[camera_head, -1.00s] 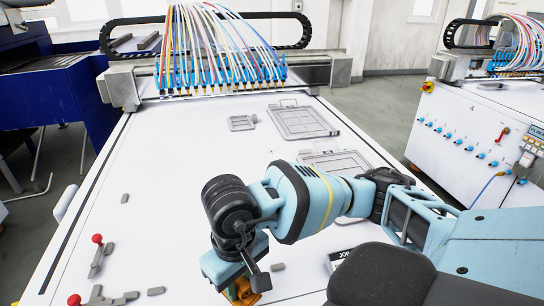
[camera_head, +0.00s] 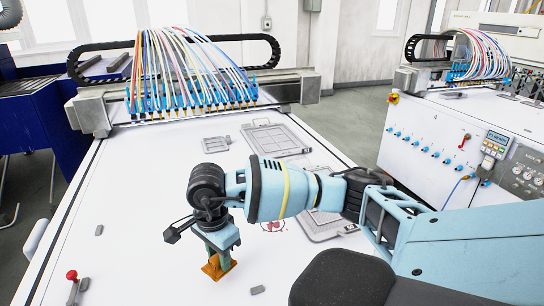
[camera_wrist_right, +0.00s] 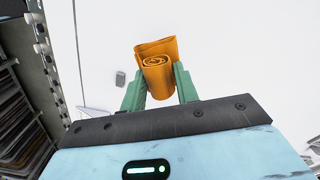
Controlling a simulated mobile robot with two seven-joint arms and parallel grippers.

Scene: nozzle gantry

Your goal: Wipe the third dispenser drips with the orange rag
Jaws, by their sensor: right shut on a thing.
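The orange rag (camera_head: 217,268) is a rolled cloth held in my right gripper (camera_head: 217,256), low over the white table. The right wrist view shows the rolled rag (camera_wrist_right: 156,68) between the two green fingers of the right gripper (camera_wrist_right: 160,88), which is shut on it. I cannot tell whether the rag touches the table. The dispensers (camera_head: 190,97) are a row of blue nozzles with coloured tubes on the gantry, well beyond the gripper. No drips can be made out under them. My left gripper is not in view.
Grey trays (camera_head: 275,139) and a small grey frame (camera_head: 215,144) lie on the table (camera_head: 130,190). A red marking (camera_head: 272,226) sits right of the rag. A red-knobbed lever (camera_head: 72,277) stands at the near left. A second machine (camera_head: 425,140) stands at right.

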